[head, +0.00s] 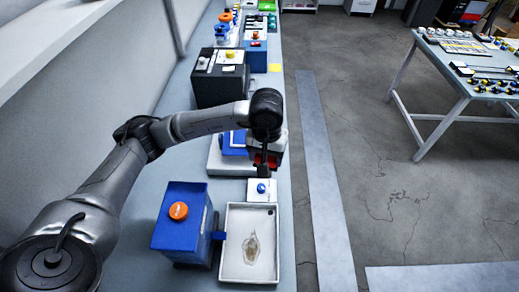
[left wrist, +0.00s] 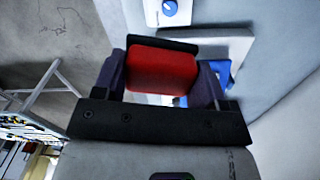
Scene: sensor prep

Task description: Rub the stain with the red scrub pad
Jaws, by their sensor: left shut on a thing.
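The red scrub pad (head: 267,160) is held in my left gripper (head: 264,167), above the bench. In the left wrist view the red pad (left wrist: 162,70), with a dark backing, sits between the two fingers of the gripper (left wrist: 162,78), which is shut on it. The stain (head: 250,248) is a brownish, streaky patch on the floor of a shallow white tray (head: 228,262) near the front of the bench. The pad is beyond the tray in the head view, apart from the stain. My right gripper is not in view.
A blue box with an orange knob (head: 178,211) stands left of the tray. A white block with a blue knob (head: 262,189) stands just behind the tray. A dark box (head: 218,85) stands farther back. The floor right of the bench is open up to another table (head: 440,65).

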